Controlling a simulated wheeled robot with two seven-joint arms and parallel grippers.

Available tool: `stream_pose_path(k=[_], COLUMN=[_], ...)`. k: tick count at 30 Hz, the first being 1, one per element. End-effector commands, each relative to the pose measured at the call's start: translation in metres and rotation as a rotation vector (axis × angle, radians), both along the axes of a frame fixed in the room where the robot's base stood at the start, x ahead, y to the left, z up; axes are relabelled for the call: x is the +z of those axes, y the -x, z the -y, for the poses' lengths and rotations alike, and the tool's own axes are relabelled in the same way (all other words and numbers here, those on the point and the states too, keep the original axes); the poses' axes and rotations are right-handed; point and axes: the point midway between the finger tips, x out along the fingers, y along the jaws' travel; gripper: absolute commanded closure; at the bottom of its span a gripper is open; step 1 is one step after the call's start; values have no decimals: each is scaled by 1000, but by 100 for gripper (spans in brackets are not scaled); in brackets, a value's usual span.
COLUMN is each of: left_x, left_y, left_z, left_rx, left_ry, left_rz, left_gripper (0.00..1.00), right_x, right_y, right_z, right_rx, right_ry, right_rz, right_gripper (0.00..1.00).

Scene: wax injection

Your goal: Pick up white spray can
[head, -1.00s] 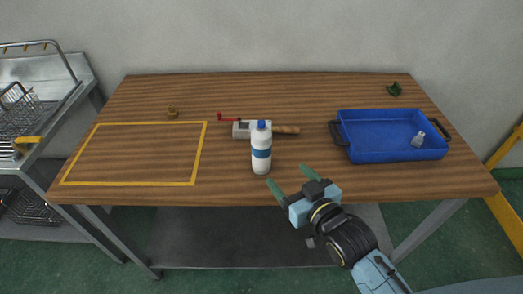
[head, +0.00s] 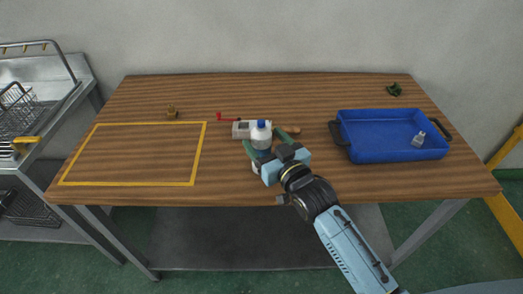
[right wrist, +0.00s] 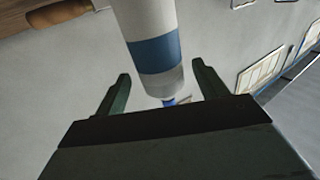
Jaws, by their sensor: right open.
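The white spray can (head: 261,136) has a blue cap and a blue band and stands upright near the middle of the table. My right gripper (head: 264,146) is open at the can's front right, with a finger on either side of it, and hides its lower part in the head view. In the right wrist view the can (right wrist: 152,42) extends between and beyond the two open fingers of the gripper (right wrist: 160,88). I cannot tell whether a finger touches it. My left gripper is not in view.
Behind the can lie a grey tool with a red handle (head: 230,118) and a wooden grip. A blue tray (head: 345,150) holding a small light object stands at right. A yellow-outlined area (head: 130,184) at left is empty. Small objects sit at the back.

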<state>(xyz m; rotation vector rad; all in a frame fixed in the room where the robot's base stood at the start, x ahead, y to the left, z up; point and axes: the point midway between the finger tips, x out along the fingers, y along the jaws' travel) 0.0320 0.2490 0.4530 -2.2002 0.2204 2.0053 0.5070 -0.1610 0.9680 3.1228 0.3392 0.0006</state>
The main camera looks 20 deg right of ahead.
Motion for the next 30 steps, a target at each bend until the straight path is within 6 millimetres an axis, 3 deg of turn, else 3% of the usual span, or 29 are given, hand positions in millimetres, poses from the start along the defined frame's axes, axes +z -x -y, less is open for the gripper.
stream_pose_path(k=[6,15,27,30], left_x=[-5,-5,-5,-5], left_y=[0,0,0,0], left_z=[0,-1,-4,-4], left_rx=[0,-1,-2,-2], left_ry=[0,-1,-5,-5], left_rz=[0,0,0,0], left_gripper=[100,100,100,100], right_x=[-2,-3,-3,-2], right_y=[-30,-35,-35,-35], right_z=[-9,-10,-10,-10], right_rx=[0,1,0,1], right_ry=[0,0,0,0], right_rz=[2,0,0,2], right_gripper=[28,28,79,81])
